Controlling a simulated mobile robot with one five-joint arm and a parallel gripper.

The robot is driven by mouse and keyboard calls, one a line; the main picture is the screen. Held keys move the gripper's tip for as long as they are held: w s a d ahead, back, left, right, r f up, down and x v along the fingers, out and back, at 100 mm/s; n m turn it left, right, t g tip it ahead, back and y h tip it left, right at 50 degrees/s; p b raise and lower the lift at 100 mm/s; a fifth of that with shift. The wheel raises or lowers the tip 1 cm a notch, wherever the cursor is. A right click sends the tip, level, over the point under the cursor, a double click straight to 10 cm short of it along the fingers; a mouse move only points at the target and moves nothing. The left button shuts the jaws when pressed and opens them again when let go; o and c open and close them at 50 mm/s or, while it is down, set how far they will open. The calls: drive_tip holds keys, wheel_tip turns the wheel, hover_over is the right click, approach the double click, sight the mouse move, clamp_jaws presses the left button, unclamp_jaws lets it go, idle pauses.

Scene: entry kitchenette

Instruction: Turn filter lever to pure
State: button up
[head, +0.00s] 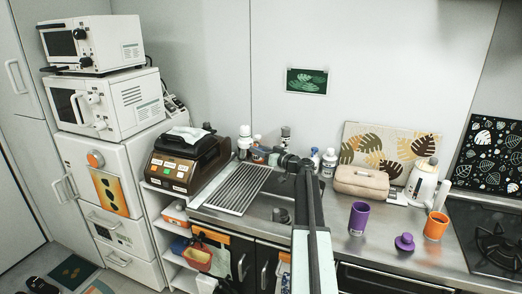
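My arm reaches from the bottom middle across the counter to the sink (262,208). My gripper (286,160) is small and dark at the arm's far end, by the wall behind the sink. Its fingers cannot be made out, so its opening is unclear. Dark and light fittings, apparently the faucet and filter (286,134), stand just behind it. The filter lever cannot be picked out, and I cannot tell its position or whether my gripper touches it. My arm hides part of the sink.
A drying rack (238,188) covers the sink's left part. White bottles (328,162) stand near my gripper on the right, and others (244,143) on the left. A beige case (361,182), purple cup (358,218), purple lid (404,242) and orange mug (435,226) occupy the right counter.

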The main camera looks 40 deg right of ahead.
drive_tip(key=shift+a, duration=0.1)
drive_tip(key=s+d, duration=0.1)
drive_tip(key=s, duration=0.6)
drive_tip(key=shift+s+d, duration=0.25)
drive_tip(key=shift+s, duration=0.1)
drive_tip(key=shift+s, duration=0.1)
